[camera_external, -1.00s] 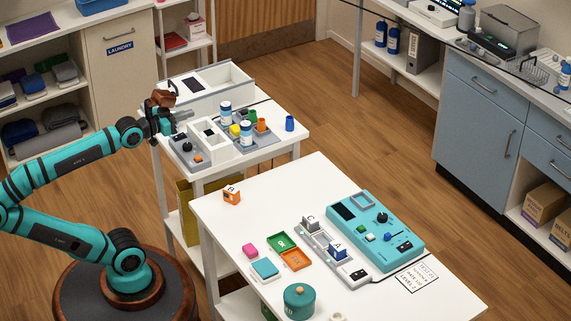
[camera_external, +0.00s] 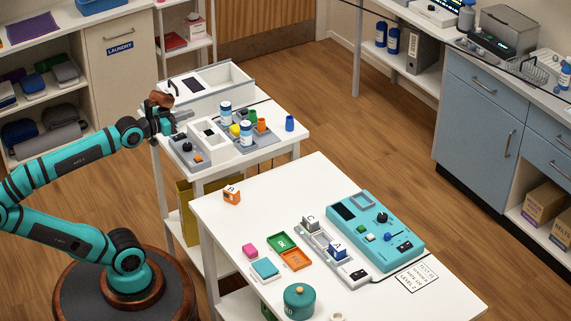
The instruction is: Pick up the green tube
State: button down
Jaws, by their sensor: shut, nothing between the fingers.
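A small green tube (camera_external: 252,115) stands upright among other small items on the grey tray (camera_external: 266,140) on the rear white table. It is partly hidden by its neighbours, a white bottle with a blue label, a yellow item and an orange tube. My gripper (camera_external: 187,114) is at the left side of that table, to the left of the tray and apart from the green tube. It points right, and its fingers are shut and empty.
A white-and-blue bottle (camera_external: 225,109), another such bottle (camera_external: 246,133), a yellow item (camera_external: 234,130) and an orange tube (camera_external: 261,124) crowd the green tube. A blue tube (camera_external: 290,124) stands apart at right. A white box (camera_external: 209,140) stands between gripper and tray.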

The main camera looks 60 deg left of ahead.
dwell(0.3)
jog(key=c, duration=1)
grip_release()
jog(key=n+g, duration=0.7)
jog(key=g, duration=0.9)
send_over(253, 112)
jog(key=s+d, duration=0.2)
jog(key=f, duration=0.2)
jog(key=shift+y, duration=0.4)
jog(key=f, duration=0.5)
jog(key=w+f, duration=0.1)
jog(key=f, duration=0.4)
jog(key=a+f, duration=0.1)
jog(key=f, duration=0.5)
jog(key=shift+w+f, duration=0.1)
jog(key=shift+w, duration=0.05)
